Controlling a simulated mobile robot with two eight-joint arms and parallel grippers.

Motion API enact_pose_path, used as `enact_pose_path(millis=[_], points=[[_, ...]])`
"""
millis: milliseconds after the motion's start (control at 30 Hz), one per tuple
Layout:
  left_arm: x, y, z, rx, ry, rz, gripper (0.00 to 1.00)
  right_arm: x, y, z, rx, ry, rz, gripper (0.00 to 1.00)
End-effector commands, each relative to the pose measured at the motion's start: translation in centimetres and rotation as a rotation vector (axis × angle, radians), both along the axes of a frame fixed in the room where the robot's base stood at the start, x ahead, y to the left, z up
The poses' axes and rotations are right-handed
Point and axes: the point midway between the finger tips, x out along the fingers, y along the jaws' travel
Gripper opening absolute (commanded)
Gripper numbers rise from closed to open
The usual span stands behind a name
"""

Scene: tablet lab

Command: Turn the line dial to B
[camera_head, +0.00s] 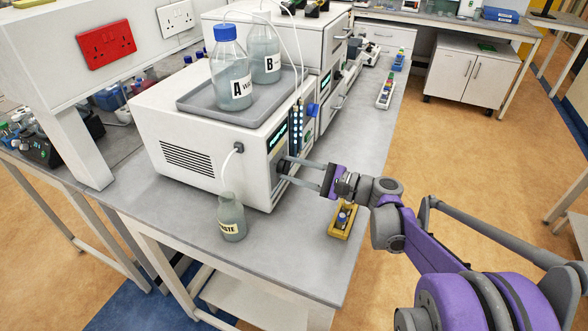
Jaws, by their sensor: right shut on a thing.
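The white instrument (190,135) stands on the bench, with its dark front panel facing right. The line dial (283,166) is a small dark knob low on that front, largely covered by the fingers. My right gripper (290,170) reaches in from the right and is shut on the dial. The dial's pointer and letters are too small to read. Bottles A (231,80) and B (265,62) stand in a grey tray (197,105) on top of the instrument. My left gripper is not in view.
A waste bottle (232,220) stands on the bench before the instrument, with a tube above it. A small yellow holder (343,220) sits near the bench edge below my right wrist. A blue knob (313,110) projects farther along the front. Bare bench (290,245) lies between the bottle and holder.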

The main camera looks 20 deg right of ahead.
Motion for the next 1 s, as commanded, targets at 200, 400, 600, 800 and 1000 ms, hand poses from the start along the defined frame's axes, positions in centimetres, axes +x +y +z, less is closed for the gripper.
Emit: enact_pose_path(millis=[200, 400, 600, 800, 1000], points=[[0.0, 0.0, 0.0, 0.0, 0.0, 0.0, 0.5, -0.02, -0.01, -0.04, 0.029, 0.027, -0.001, 0.0], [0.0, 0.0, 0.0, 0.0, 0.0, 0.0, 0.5, -0.02, -0.01, -0.04, 0.035, 0.032, -0.001, 0.0], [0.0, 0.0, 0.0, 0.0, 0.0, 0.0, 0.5, -0.02, 0.0, -0.04, 0.035, 0.032, -0.001, 0.0], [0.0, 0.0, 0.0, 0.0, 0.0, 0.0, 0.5, -0.02, 0.0, -0.03, 0.035, 0.031, 0.0, 0.73], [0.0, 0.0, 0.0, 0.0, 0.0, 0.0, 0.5, -0.02, 0.0, -0.01, 0.034, 0.031, 0.0, 0.73]])
